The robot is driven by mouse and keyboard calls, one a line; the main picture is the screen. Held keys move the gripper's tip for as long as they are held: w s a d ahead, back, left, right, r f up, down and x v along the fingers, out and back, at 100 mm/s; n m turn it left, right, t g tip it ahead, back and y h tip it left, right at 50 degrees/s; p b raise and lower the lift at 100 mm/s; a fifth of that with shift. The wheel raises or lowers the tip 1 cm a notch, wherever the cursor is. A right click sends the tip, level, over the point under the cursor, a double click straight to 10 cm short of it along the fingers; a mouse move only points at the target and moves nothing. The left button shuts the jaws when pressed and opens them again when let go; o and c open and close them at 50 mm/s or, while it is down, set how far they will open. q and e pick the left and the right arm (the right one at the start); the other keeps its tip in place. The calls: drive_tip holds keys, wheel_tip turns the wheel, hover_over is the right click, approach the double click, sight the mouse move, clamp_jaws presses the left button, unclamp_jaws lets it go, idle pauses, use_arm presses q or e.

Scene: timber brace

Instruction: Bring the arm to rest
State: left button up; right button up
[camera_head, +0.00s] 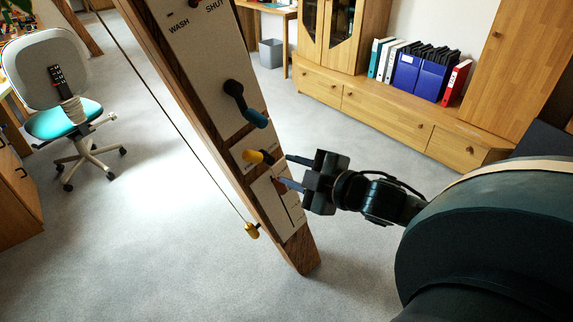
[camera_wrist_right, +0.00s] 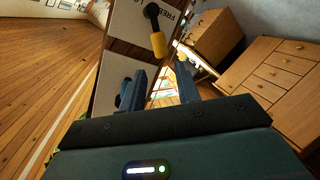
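A tilted timber brace (camera_head: 300,247) crosses the head view, carrying pale panels. A black lever with a blue grip (camera_head: 250,112) is on the upper panel, below the words WASH and SHUT. A yellow knob (camera_head: 255,156) sits lower, above a panel with a slot. My right gripper (camera_head: 283,170) is open beside the brace, its fingers pointing at the yellow knob and slotted panel. I cannot tell whether it touches. In the right wrist view, my gripper (camera_wrist_right: 163,88) shows nothing held between its fingers, and a yellow-gripped lever (camera_wrist_right: 158,44) lies beyond. My left gripper is out of view.
A cord with a yellow pull (camera_head: 251,231) hangs left of the brace. An office chair (camera_head: 65,118) stands at the left. A wooden cabinet (camera_head: 385,115) with binders is behind. Open grey carpet lies around the brace.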

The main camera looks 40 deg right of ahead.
drive_tip(key=s+a+f+m+g, duration=0.2)
drive_tip(key=s+f+m, duration=0.15)
drive_tip(key=f, duration=0.55)
drive_tip(key=s+a+f+m+g+p, duration=0.1)
drive_tip(key=s+a+f+m, duration=0.2)
drive_tip(key=a+f, duration=0.3)
drive_tip(key=s+a+f+m+g+p, duration=0.1)
drive_tip(key=s+a+f+m, duration=0.2)
drive_tip(key=a, duration=0.6)
wheel_tip(320, 180, down, 3)
drive_tip(key=shift+s+r+y, duration=0.1)
drive_tip(key=shift+s+y, duration=0.3)
drive_tip(key=shift+s, duration=0.7)
